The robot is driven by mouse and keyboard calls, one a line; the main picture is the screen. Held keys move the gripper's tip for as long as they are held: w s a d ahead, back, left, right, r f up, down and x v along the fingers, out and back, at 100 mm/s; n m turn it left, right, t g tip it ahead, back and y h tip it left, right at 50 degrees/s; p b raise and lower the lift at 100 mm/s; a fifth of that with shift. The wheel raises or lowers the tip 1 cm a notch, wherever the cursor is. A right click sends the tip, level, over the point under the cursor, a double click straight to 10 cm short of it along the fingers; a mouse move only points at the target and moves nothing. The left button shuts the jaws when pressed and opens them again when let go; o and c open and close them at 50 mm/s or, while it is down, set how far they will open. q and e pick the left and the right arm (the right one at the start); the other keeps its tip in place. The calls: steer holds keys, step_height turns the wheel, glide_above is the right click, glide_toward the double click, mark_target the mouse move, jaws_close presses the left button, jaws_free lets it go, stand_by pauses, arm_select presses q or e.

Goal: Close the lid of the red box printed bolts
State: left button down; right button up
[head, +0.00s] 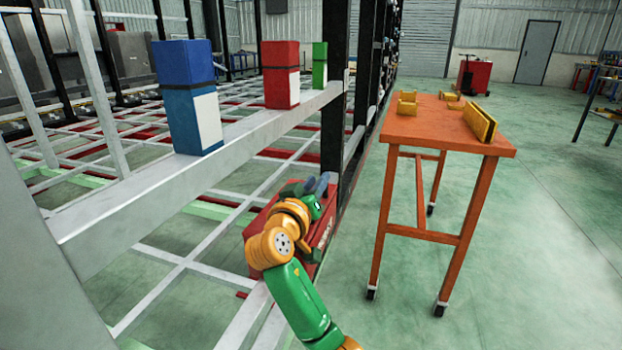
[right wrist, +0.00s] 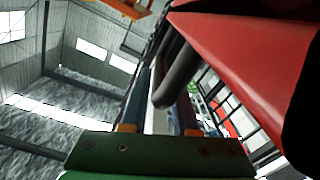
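The red box (head: 258,236) sits low on the white frame, with partly readable white print on its right face. My right forearm and wrist cover much of it, so the lid's angle cannot be told in the head view. My right gripper (head: 318,187) is at the top of the box. In the right wrist view, a red panel (right wrist: 245,55) fills the upper right. A dark rounded bar (right wrist: 178,78) crosses in front of my right gripper's fingers (right wrist: 160,105), which stand apart. Contact with the bar cannot be told. My left gripper is out of view.
A blue box (head: 187,100), a red container (head: 281,75) and a green one (head: 319,66) stand on the white beam (head: 240,133). A dark post (head: 334,90) rises behind my right gripper. An orange table (head: 430,128) with yellow pieces stands right; open floor lies around it.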

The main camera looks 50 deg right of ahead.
steer(key=shift+o, duration=0.9)
steer(key=shift+r, duration=0.2)
steer(key=shift+s+a+f, duration=0.1)
steer(key=shift+a+f, duration=0.15)
steer(key=shift+a, duration=0.25)
steer(key=shift+p+v, duration=0.4)
steer(key=shift+v, duration=3.05)
